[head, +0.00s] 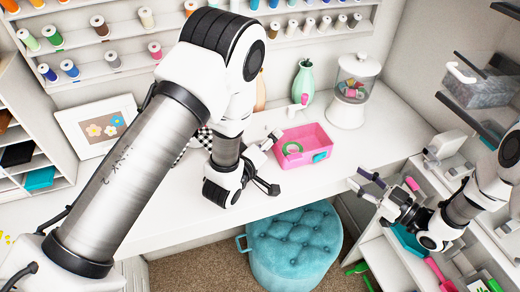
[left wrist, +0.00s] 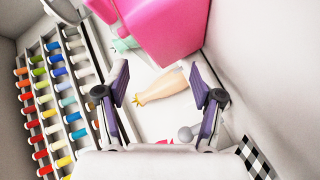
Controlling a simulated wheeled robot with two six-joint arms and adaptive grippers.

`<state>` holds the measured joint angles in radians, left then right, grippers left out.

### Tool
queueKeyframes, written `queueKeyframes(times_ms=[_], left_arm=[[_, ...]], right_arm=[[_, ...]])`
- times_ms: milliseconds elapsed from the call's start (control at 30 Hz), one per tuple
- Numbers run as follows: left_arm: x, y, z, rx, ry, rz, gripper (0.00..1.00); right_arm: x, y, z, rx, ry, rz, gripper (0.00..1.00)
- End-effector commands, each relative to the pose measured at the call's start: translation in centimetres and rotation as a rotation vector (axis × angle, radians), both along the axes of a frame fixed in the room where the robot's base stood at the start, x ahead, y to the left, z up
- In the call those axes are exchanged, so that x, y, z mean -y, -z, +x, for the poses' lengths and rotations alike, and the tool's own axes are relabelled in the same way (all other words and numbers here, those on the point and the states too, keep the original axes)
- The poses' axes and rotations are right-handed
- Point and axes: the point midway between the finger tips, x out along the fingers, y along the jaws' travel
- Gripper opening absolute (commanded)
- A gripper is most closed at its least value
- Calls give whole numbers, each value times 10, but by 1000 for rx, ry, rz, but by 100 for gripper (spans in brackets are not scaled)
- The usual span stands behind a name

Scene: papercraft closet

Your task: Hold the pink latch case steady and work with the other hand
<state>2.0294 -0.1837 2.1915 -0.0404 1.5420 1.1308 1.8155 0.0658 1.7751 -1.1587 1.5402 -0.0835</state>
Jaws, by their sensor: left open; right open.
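The pink latch case (head: 318,136) stands on the white desk, its top open, with a turquoise latch (head: 320,157) on its front. In the left wrist view the case (left wrist: 165,28) fills the upper part, beyond the open fingers (left wrist: 161,100); nothing is held. My right gripper (head: 385,184) is open and empty, to the right of the case and apart from it, in front of the desk.
A glass jar (head: 355,92) and a green vase (head: 303,84) stand behind the case. A tan vase (left wrist: 168,84) shows between my left fingers in the wrist view. A teal stool (head: 294,240) is under the desk. Desk right of the case is clear.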

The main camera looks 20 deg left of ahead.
Motion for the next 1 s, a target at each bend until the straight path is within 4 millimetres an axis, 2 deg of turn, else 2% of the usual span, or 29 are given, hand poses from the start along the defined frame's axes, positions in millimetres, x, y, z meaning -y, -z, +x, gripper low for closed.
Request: queueKeyframes(times_ms=[100, 333, 367, 400, 533, 900, 933, 967, 1000], left_arm=[[2, 2, 10, 0, 0, 0, 67], [2, 2, 11, -1, 0, 0, 67], [2, 2, 11, -1, 0, 0, 60], [2, 2, 11, -1, 0, 0, 46], [2, 2, 11, -2, 1, 0, 0], [3, 7, 9, -14, 2, 2, 0], [3, 7, 8, -15, 3, 2, 8], [3, 8, 8, -15, 3, 2, 0], [3, 8, 8, -16, 4, 3, 0]], right_arm=[[0, 0, 0, 0, 0, 0, 42], [0, 0, 0, 0, 0, 0, 42], [0, 0, 0, 0, 0, 0, 42], [0, 0, 0, 0, 0, 0, 42], [0, 0, 0, 0, 0, 0, 42], [0, 1, 0, 0, 0, 0, 42], [0, 1, 0, 0, 0, 0, 42], [0, 1, 0, 0, 0, 0, 42], [0, 1, 0, 0, 0, 0, 42]])
